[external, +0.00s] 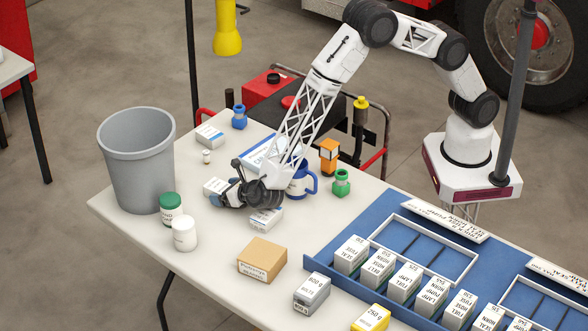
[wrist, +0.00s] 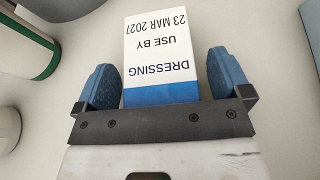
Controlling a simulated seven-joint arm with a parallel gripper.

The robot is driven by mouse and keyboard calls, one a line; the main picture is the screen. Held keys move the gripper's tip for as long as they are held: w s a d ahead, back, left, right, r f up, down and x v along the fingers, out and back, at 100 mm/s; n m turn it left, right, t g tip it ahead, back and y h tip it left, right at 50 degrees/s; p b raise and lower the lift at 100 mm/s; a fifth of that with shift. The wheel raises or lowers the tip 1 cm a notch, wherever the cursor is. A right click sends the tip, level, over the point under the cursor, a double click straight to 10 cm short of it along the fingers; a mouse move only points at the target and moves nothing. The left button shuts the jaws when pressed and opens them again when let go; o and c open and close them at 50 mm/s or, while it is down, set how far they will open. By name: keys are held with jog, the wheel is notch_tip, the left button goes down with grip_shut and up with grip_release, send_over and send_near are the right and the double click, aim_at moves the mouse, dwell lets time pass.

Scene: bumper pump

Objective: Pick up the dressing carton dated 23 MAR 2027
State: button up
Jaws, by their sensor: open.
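The dressing carton (wrist: 160,55) is a white box with a blue band, printed DRESSING, USE BY, 23 MAR 2027. It shows upside down in the wrist view. My gripper (wrist: 161,70) is open, with one blue finger pad on each side of the carton and a visible gap on both sides. In the external view the carton (external: 213,186) lies on the pale table, at the tips of my gripper (external: 225,182). Part of it is hidden behind the fingers there.
Other white cartons lie behind (external: 209,136) and in front (external: 266,219) of my gripper. A green-lidded jar (external: 171,208), a white jar (external: 184,233) and a grey bin (external: 139,165) stand left. A blue mug (external: 299,186) is close by on the right. A brown box (external: 262,260) sits in front.

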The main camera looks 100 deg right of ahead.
jog(key=shift+c, duration=0.2)
dwell(0.3)
jog(key=c, duration=1)
jog(key=shift+r, duration=0.1)
jog(key=shift+r, duration=4.9)
